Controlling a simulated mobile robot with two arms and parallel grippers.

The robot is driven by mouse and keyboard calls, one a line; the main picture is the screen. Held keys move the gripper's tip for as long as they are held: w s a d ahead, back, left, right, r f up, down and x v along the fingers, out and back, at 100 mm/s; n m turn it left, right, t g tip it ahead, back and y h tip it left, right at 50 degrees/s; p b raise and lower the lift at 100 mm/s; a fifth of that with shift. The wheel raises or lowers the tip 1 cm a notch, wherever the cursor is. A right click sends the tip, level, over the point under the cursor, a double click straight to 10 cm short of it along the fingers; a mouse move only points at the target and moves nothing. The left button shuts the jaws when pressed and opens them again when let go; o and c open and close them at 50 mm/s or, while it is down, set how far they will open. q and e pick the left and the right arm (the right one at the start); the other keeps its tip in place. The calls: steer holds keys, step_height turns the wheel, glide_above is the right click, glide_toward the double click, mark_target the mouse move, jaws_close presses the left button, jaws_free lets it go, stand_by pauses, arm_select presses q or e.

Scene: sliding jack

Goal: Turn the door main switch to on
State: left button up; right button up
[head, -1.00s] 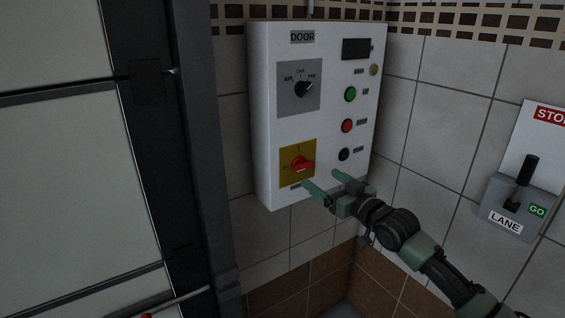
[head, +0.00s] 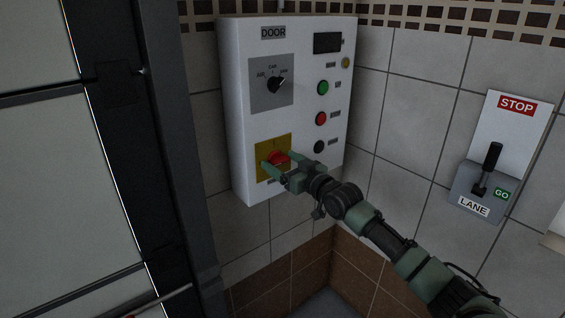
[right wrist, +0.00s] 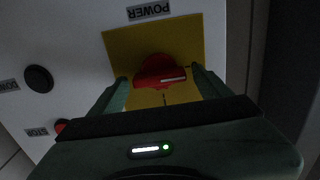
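The door control box (head: 235,110) is a white panel labelled DOOR on the tiled wall. Its main switch (head: 277,158) is a red rotary handle on a yellow plate at the lower left of the box. In the right wrist view the red switch (right wrist: 158,72) shows between my finger tips, with the POWER label beyond it. My right gripper (head: 279,161) is at the switch, its fingers open on either side of the handle; I cannot tell whether they touch it. In the right wrist view the right gripper (right wrist: 160,84) is spread. My left gripper is not in view.
A black selector knob (head: 274,85) sits above the switch. Green (head: 323,88), red (head: 321,118) and black (head: 319,146) buttons line the box's right side. A LANE lever box (head: 482,180) with a STOP sign hangs further right. A dark door frame (head: 165,150) stands left.

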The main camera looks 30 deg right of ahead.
steer(key=c, duration=1.1)
steer(key=shift+m, duration=0.5)
steer(key=m+p, duration=0.1)
steer(key=m, duration=0.1)
steer(key=shift+d+m, duration=0.1)
steer(key=shift+m, duration=0.3)
steer(key=m, duration=0.5)
steer(key=shift+d+m+p, duration=0.1)
steer(key=shift+m+p, duration=0.2)
steer(key=shift+p, duration=0.1)
steer(key=m, duration=0.3)
steer(key=shift+m+p, duration=0.3)
steer(key=shift+p, duration=0.1)
steer(key=m+p, duration=0.1)
steer(key=m, duration=0.3)
steer(key=shift+f+m, duration=0.15)
steer(key=shift+m, duration=0.55)
